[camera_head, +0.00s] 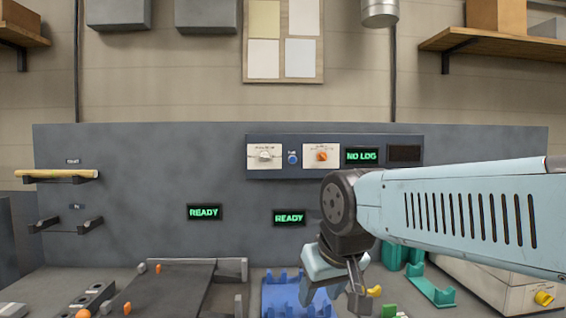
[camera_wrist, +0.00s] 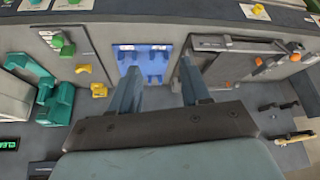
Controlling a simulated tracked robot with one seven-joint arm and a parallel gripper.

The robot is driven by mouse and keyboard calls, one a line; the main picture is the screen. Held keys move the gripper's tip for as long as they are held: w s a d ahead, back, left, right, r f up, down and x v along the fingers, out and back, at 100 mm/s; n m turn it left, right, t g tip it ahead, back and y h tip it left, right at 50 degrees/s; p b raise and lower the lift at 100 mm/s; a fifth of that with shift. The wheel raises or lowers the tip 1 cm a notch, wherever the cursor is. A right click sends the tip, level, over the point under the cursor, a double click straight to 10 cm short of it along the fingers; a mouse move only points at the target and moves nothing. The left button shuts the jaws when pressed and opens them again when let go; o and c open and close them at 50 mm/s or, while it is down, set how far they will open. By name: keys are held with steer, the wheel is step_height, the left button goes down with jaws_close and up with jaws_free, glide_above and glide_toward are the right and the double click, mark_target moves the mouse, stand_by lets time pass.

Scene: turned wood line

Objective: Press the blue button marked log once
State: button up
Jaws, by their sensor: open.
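The blue button (camera_head: 292,158) is a small round cap on the dark control panel (camera_head: 270,140), between two white plates with knobs. The tiny label above it is too small to read for certain. A display (camera_head: 362,157) at its right reads "NO LOG" in green. My gripper (camera_wrist: 160,78) is open and empty in the wrist view, with a blue tray (camera_wrist: 146,52) seen between its fingers. In the head view, my gripper hangs low, below and right of the button and apart from it. The button does not show clearly in the wrist view.
Two displays read "READY" (camera_head: 205,212) (camera_head: 289,218) on the grey back wall. A wooden rod (camera_head: 57,175) lies on brackets at the left. A dark bed (camera_head: 160,288), teal holders (camera_head: 430,287) and a pale box (camera_head: 505,285) stand on the bench. The wall before the button is clear.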

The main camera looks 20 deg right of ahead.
jaws_close()
stand_by(1.4)
